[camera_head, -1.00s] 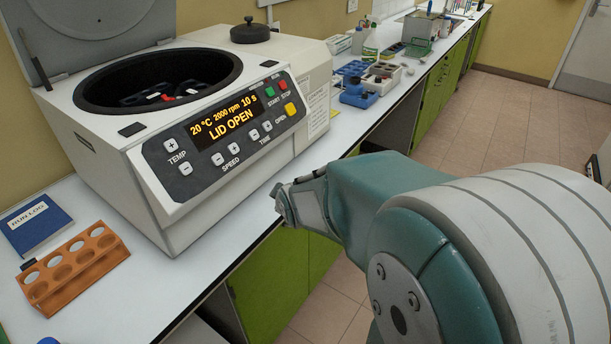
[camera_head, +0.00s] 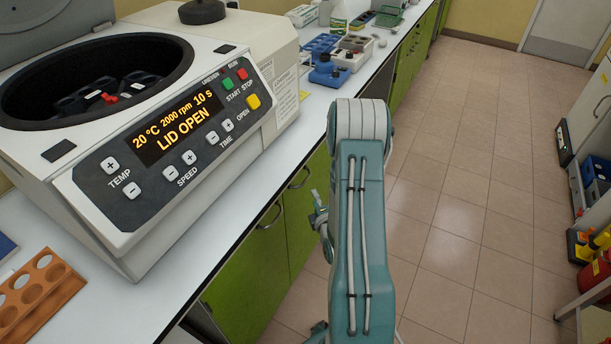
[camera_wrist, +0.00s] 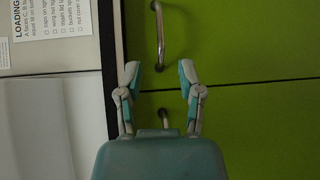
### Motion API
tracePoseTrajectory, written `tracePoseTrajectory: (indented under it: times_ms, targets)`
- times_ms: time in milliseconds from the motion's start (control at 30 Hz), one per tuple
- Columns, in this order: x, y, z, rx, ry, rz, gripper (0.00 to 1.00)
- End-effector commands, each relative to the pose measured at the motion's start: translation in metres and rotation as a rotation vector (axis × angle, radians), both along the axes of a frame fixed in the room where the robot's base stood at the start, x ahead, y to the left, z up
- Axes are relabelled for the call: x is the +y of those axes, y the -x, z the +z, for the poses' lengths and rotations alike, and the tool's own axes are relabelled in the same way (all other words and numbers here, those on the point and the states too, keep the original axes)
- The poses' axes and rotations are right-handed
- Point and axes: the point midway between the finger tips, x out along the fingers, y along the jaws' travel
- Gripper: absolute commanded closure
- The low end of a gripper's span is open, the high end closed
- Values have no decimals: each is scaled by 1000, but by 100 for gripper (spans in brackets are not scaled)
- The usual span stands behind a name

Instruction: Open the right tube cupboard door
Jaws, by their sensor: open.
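Two green cupboard doors sit side by side under the counter. The left door (camera_head: 243,285) has a metal handle (camera_head: 270,216), and the right door (camera_head: 312,215) has another handle (camera_head: 300,179); both doors look shut. In the wrist view the right door (camera_wrist: 250,40) fills the upper part and its handle (camera_wrist: 160,38) lies just beyond my fingertips. The other handle (camera_wrist: 165,118) is partly hidden behind my gripper. My gripper (camera_wrist: 160,76) is open and empty, its fingers spread across the seam between the doors. In the head view my gripper (camera_head: 318,215) is mostly hidden by my arm.
A centrifuge (camera_head: 200,135) with its lid open stands on the white counter (camera_head: 190,255). An orange tube rack (camera_head: 35,295) is at its left front, and blue racks (camera_head: 328,70) stand behind. The tiled floor (camera_head: 460,200) right of my arm is clear; shelves with bottles stand far right.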

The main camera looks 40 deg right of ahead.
Motion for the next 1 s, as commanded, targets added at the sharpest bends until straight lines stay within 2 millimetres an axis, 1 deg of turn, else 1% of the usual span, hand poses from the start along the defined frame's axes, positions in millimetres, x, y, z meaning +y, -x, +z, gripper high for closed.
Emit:
tracePoseTrajectory:
  times_ms: [67, 167, 267, 500, 700, 833, 1000]
  targets:
    - [0, 4, -4, -6, 19, -3, 52]
    - [-1, 2, -5, -9, 30, -3, 52]
    - [-5, -8, -6, -12, 31, -2, 52]
    - [-24, -49, -13, -11, 28, -1, 52]
    - [-37, -79, -18, -11, 26, -3, 52]
    - [-41, -90, -19, -9, 26, -2, 52]
    - [-43, -94, -20, -9, 25, -3, 52]
